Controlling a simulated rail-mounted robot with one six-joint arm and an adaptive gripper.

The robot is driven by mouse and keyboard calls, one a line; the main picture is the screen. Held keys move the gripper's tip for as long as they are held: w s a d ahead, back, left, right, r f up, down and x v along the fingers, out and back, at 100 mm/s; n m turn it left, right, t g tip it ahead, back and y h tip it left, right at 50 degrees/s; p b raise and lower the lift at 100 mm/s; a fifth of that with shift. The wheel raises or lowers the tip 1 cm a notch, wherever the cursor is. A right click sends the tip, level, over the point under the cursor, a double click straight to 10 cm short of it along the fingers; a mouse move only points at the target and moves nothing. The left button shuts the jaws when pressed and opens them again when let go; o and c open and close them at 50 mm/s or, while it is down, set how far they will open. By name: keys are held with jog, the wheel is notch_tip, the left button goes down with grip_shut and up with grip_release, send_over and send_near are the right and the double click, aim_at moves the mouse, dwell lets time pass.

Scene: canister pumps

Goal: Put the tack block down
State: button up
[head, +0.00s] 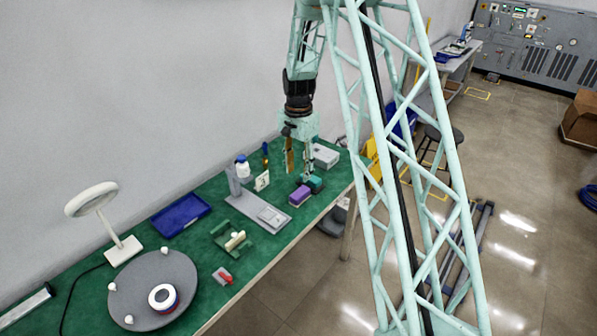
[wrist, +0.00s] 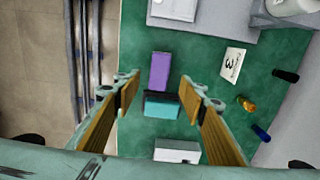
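A purple block (head: 299,196) and a teal block with a dark side (head: 314,183) sit end to end on the green bench top, near its front edge. No label shows which one is the tack block. The wrist view also shows the purple block (wrist: 160,72) and the teal block (wrist: 161,105), apparently touching. My gripper (head: 299,160) is above and just behind the blocks. In the wrist view my gripper (wrist: 160,84) has its fingers wide apart, with a clear gap on each side of the blocks. Nothing is held between the fingers.
A grey stand (head: 266,214) is left of the blocks. A number 3 card (head: 262,181), a white bottle (head: 242,166) and a pale box (head: 326,156) are behind. A blue tray (head: 180,214) and round turntable (head: 150,290) lie farther left. The bench edge is close to the blocks.

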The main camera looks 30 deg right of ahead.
dwell(0.4)
jog(key=s+a+r+n+t, duration=0.15)
jog(key=s+a+r, duration=0.35)
jog(key=r, duration=0.5)
jog(key=s+a+r+n, duration=0.3)
jog(key=s+a+r, duration=0.1)
jog(key=s+r, duration=0.4)
jog(key=s+a+r+n, duration=0.2)
jog(key=s+a+r, duration=0.25)
jog(key=r, duration=0.65)
jog(key=s+a+r+n, duration=0.2)
jog(key=s, duration=0.9)
jog(key=s+a+r+n+t, duration=0.1)
jog(key=s+a+r+n, duration=0.1)
jog(key=s, duration=0.9)
jog(key=s+a+r+n+t, duration=0.1)
jog(key=s+a+r+n, duration=0.2)
jog(key=s, duration=0.8)
jog(key=shift+a+r, duration=0.25)
jog(key=shift+a, duration=0.25)
jog(key=shift+w, duration=0.1)
jog(key=shift+f, duration=0.1)
